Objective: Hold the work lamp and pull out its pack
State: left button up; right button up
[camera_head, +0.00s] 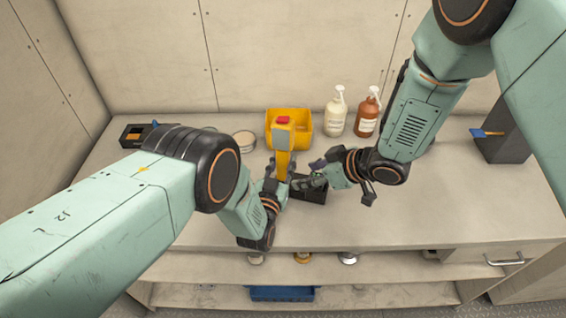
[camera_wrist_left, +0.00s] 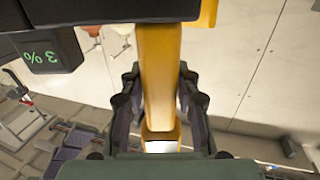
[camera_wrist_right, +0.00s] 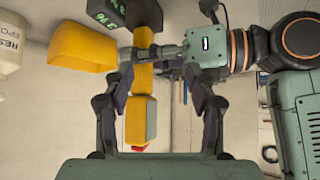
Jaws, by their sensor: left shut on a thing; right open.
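The work lamp (camera_head: 283,160) stands upright on the bench, with a yellow handle, a grey-and-yellow head and a red top. Its black pack (camera_head: 312,194) is at the bottom; a green 3% readout shows on it in the left wrist view (camera_wrist_left: 45,57). My left gripper (camera_head: 279,186) is shut on the yellow handle (camera_wrist_left: 160,80), above the pack. My right gripper (camera_head: 311,181) is open at the lamp's right side, close to the pack. In the right wrist view the lamp (camera_wrist_right: 140,120) shows between its spread fingers. Whether those fingers touch the pack is hidden.
A yellow bin (camera_head: 303,118) stands behind the lamp. A white bottle (camera_head: 336,114) and a brown bottle (camera_head: 367,115) stand right of it. A tin (camera_head: 244,141) and a black tray (camera_head: 135,136) are at left. A dark holder (camera_head: 503,140) is at right. The front right bench top is clear.

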pick_arm(q)
grip_shut()
jog(key=o, duration=1.2)
grip_release()
jog(key=shift+s, duration=0.2)
jog(key=shift+s+a, duration=0.2)
jog(key=shift+s, duration=0.35)
jog(key=shift+x, duration=0.8)
jog(key=c, duration=1.2)
jog(key=shift+o, duration=0.2)
